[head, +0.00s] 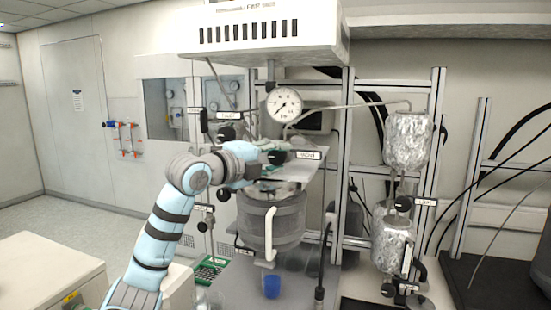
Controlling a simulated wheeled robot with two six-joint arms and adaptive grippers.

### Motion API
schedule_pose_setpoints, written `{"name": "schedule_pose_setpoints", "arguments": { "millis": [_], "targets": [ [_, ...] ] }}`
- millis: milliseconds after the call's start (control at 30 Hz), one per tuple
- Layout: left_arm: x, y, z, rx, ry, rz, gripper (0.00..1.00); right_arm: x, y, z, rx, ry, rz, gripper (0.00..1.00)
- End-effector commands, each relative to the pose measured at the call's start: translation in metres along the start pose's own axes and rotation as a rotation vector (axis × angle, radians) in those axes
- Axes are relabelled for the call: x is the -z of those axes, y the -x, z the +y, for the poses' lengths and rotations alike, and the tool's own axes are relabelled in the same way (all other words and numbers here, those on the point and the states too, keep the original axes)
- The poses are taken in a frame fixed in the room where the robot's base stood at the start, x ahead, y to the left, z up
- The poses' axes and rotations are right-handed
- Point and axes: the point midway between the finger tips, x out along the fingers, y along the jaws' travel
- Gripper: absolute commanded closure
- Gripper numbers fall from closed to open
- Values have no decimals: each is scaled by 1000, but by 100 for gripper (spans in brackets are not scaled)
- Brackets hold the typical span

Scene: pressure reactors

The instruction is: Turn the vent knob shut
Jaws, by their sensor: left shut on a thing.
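The vent knob (277,157) is a small black knob at the reactor head, just left of a white label (307,155) that seems to read VENT. My left arm comes in from the lower left and reaches across in front of the reactor. My left gripper (268,156) is at the vent knob and shut on it. The fingers are small in the picture and partly merge with the fittings behind them. How far the knob is turned cannot be told. My right gripper is not in view.
A round pressure gauge (284,104) stands just above the gripper. The grey reactor vessel (287,222) with a white handle is below it. Another black knob (227,133) is close to the left. Foil-wrapped vessels (408,142) hang on the frame at right. A blue cup (272,286) stands below.

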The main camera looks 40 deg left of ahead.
Motion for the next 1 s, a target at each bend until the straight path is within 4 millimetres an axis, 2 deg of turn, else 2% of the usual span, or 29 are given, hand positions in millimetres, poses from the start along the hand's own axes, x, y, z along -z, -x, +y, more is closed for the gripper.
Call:
{"name": "schedule_pose_setpoints", "arguments": {
  "millis": [200,233,333,1000],
  "targets": [
    [-2,1,-3,9,-3,-6,92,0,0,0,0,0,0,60],
    [-2,1,-3,9,-3,-6,61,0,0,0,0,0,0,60],
    [-1,1,-3,8,-3,-5,45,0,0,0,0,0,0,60],
    [0,0,0,13,29,-2,44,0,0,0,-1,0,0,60]
  ]
}}
